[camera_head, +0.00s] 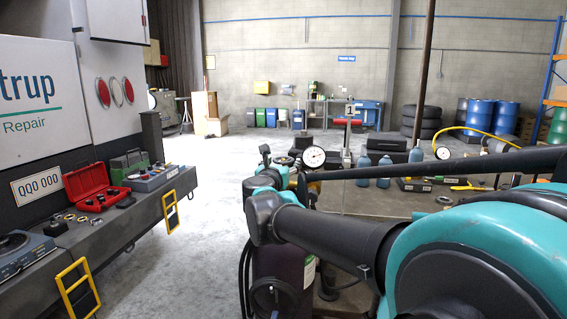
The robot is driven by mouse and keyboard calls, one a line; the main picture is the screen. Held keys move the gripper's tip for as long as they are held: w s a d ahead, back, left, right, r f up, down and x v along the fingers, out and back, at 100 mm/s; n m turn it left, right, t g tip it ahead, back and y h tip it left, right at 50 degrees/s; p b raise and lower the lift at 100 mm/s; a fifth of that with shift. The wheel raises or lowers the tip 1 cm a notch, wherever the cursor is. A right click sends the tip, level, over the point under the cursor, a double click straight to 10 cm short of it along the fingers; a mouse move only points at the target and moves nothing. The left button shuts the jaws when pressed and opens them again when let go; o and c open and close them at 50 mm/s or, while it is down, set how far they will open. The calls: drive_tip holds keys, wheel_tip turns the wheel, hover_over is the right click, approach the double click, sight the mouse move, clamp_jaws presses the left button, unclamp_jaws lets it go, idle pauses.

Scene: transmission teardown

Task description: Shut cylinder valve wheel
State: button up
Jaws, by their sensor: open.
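A dark purple gas cylinder (278,272) stands upright at the lower middle, partly hidden behind my arm. A round white-faced gauge (313,157) shows just above and to the right of it. The cylinder's valve wheel cannot be made out; my arm covers the area of the cylinder's top. My gripper (284,168) is above the cylinder, at the end of my teal and dark arm, close to the gauge in the picture. It is small and partly hidden by my own links. It is open, and I see nothing held in it. Whether it touches the valve cannot be told.
A workbench (350,200) behind the cylinder carries blue bottles (384,172), a second gauge (443,153) and tools. At left, a truck's side deck holds an open red case (88,187). The concrete floor (205,225) between them is clear. Blue drums (480,115) stand far back.

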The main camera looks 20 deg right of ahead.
drive_tip(key=shift+x, duration=0.85)
drive_tip(key=shift+c, duration=0.6)
drive_tip(key=c, duration=0.8)
drive_tip(key=shift+a+m+g+h, duration=0.1)
drive_tip(key=shift+m+g+h, duration=0.2)
drive_tip(key=m+g+h, duration=0.2)
drive_tip(key=shift+w+g+h, duration=0.1)
drive_tip(key=shift+g+h, duration=0.2)
drive_tip(key=shift+h, duration=0.1)
drive_tip(key=m+g+h, duration=0.3)
drive_tip(key=m+g, duration=0.1)
drive_tip(key=g, duration=0.2)
drive_tip(key=shift+m, duration=0.4)
drive_tip(key=m+g, duration=0.3)
drive_tip(key=g, duration=0.2)
drive_tip(key=m+g, duration=0.3)
drive_tip(key=g, duration=0.2)
drive_tip(key=shift+m+h, duration=0.3)
drive_tip(key=shift+g, duration=0.4)
